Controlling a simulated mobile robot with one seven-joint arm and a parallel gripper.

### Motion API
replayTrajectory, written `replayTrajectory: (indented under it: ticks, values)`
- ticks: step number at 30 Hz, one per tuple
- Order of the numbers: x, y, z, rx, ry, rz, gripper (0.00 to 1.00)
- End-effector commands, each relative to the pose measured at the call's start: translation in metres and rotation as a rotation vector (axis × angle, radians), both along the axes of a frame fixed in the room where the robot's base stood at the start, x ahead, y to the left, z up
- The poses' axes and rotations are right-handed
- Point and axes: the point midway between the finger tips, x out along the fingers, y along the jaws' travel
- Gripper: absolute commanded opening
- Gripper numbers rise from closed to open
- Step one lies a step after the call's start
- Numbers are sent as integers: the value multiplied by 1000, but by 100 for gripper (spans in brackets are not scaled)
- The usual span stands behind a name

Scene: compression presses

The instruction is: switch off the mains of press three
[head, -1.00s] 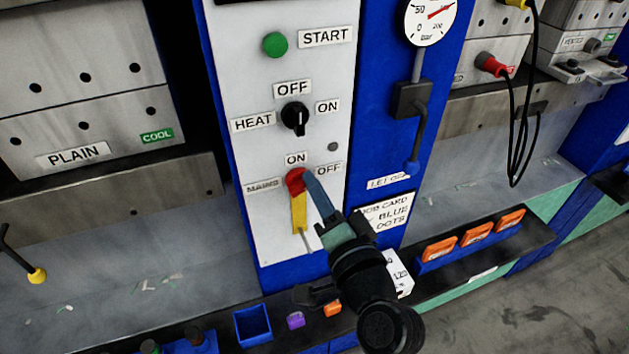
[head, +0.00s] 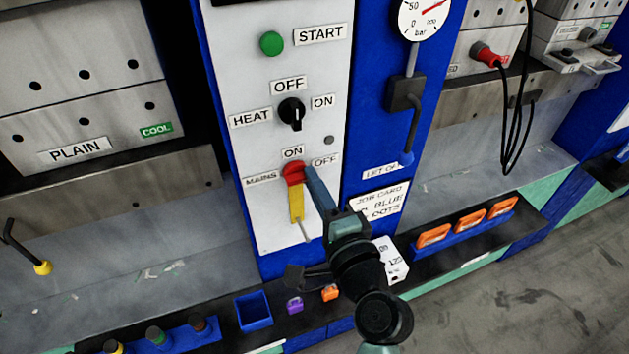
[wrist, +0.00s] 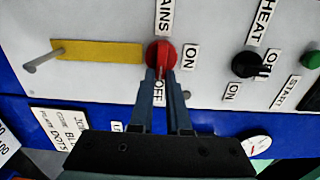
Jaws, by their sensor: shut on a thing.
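The red mains knob (head: 292,174) sits on the white panel of the press column, with the ON label (head: 292,152) above it and the OFF label (head: 326,160) to its right. A yellow strip (head: 296,206) hangs below the knob, with a metal pin at its lower end. My gripper (head: 306,174) is at the knob's right side. In the wrist view, its two fingertips (wrist: 162,76) are closed on the front part of the red knob (wrist: 159,52). The fingers partly hide the knob and the OFF label there; I cannot tell exactly where the knob points.
The black heat selector (head: 292,113) and green start button (head: 271,43) are above on the same panel. A grey lever (head: 412,130) hangs at the right on the blue column.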

Motion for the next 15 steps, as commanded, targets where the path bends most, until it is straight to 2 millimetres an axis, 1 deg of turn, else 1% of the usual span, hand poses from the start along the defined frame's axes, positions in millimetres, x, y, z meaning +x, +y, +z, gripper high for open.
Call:
replayTrajectory:
  ticks: [9, 10, 14, 15]
  values:
    - [0, 0, -1, 3, 2, 0, 0]
    - [0, 0, -1, 3, 2, 0, 18]
    - [0, 0, -1, 3, 2, 0, 42]
    - [0, 0, -1, 3, 2, 0, 45]
